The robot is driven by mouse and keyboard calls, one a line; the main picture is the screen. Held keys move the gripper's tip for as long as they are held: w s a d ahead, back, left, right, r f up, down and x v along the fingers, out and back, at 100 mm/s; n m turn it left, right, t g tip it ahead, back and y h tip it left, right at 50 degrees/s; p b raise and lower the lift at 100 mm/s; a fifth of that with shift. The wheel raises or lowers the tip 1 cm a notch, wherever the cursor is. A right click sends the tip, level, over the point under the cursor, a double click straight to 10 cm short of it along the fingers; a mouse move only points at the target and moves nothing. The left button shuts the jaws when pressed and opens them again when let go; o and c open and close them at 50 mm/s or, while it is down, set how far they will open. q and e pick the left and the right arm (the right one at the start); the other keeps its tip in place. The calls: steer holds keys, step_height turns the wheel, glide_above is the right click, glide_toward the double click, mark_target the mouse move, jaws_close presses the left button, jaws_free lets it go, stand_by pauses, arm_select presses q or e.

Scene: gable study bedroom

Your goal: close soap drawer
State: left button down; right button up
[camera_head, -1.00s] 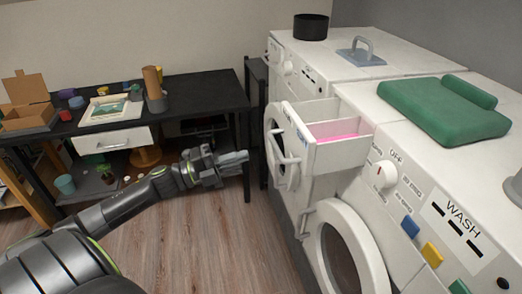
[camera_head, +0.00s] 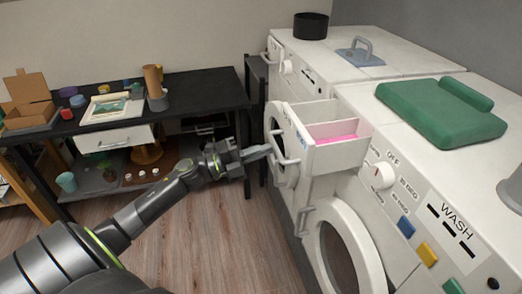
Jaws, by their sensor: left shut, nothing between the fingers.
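The soap drawer (camera_head: 340,154) is a white box with pink inside, pulled out from the front of the near white washing machine (camera_head: 400,243). A bar handle (camera_head: 281,154) is on its front. My left gripper (camera_head: 258,152) is shut and empty, just left of the handle, with its tips close to it. I cannot tell whether they touch. My right gripper is not in view.
The washer's round door (camera_head: 357,240) stands open below the drawer. A second white machine (camera_head: 350,67) stands behind. A green folded towel (camera_head: 440,110) lies on top. A black desk (camera_head: 197,92) is at the left. Wooden floor is free between.

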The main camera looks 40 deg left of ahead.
arm_select(q)
steer(key=p, duration=0.2)
glide_toward(329, 132)
steer(key=w+d, duration=0.1)
steer(key=w, duration=0.1)
steer(key=w+d+f, duration=0.1)
steer(key=w, duration=0.1)
steer(key=w+d+f, duration=0.1)
steer(key=w, duration=0.1)
steer(key=shift+w+d, duration=0.1)
steer(key=shift+w, duration=0.25)
steer(key=shift+r, duration=0.1)
